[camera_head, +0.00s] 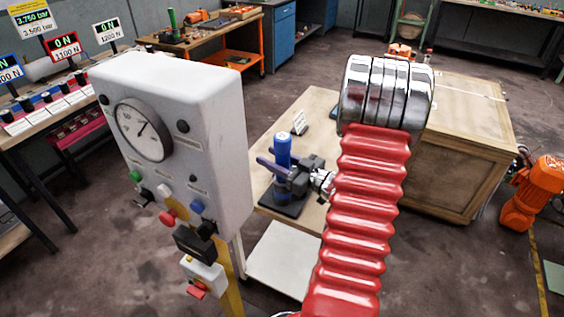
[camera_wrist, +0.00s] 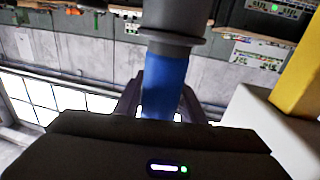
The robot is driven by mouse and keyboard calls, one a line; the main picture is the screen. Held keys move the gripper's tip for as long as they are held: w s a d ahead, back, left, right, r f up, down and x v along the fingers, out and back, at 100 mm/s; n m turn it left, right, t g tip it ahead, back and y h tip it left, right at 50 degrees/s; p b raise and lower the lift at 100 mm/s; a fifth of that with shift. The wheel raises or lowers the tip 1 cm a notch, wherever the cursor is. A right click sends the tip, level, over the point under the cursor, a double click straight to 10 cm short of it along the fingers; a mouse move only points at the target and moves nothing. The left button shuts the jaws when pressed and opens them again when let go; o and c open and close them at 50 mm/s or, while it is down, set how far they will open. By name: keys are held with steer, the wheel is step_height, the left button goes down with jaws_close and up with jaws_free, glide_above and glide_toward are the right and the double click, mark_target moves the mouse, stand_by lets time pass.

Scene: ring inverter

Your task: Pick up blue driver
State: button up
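The blue driver (camera_head: 283,148) is an upright blue cylinder on a dark base plate (camera_head: 284,203) on the wooden bench beyond the control box. My gripper (camera_head: 285,165) is at the driver, with one finger crossing in front of its lower part. In the wrist view the blue driver (camera_wrist: 164,88) lies between the two dark fingers of my gripper (camera_wrist: 161,95), below a grey collar (camera_wrist: 172,40). The fingers run close along both its sides. I cannot tell whether they press on it. The fingers' lower ends are hidden behind the gripper body.
A grey control box (camera_head: 185,130) with a gauge stands close at the left. A wooden crate (camera_head: 462,140) stands right of my red arm. An orange robot (camera_head: 535,190) is at the far right. A small sign (camera_head: 299,122) stands on the bench (camera_head: 318,104) behind the driver.

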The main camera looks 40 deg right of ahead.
steer(key=shift+r, duration=0.1)
steer(key=c, duration=0.8)
steer(key=shift+r, duration=0.15)
step_height(320, 180, up, 18)
stand_by(0.6)
stand_by(0.6)
